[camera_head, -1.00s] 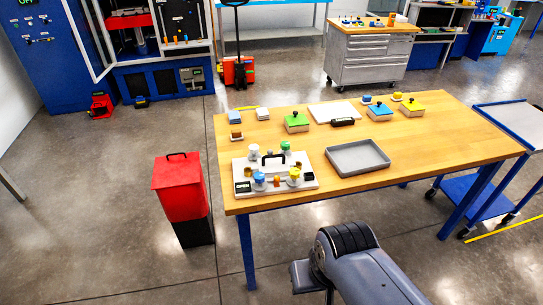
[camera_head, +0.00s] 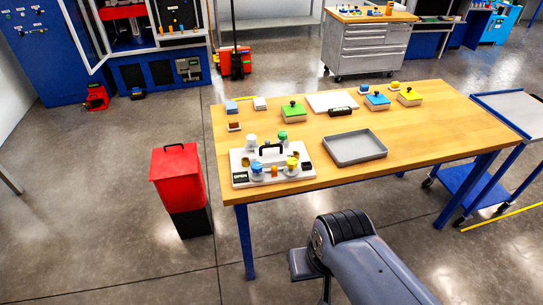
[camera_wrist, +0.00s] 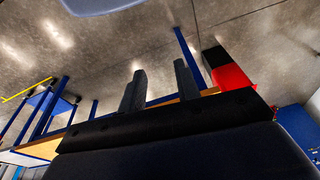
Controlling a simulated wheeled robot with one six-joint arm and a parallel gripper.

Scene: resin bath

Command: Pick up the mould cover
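A pale plate (camera_head: 240,178) with a black arched handle (camera_head: 271,148) lies at the table's left end. Green, white, blue and yellow knobs stand around the handle, and a small dark panel on it reads OPEN. It looks like the mould and its cover, but I cannot tell where a separate cover begins. My gripper (camera_wrist: 160,82) shows in the wrist view with two dark fingers apart and nothing between them. It is outside the head view and away from the plate. The wrist view shows the table's edge from low down and no cover.
A grey tray (camera_head: 355,158) sits right of the plate. Green (camera_head: 293,112), blue (camera_head: 377,103) and yellow (camera_head: 410,98) knobbed blocks stand farther back. A red bin (camera_head: 176,175) stands left of the table (camera_head: 450,130). A blue cart (camera_head: 510,112) stands at right.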

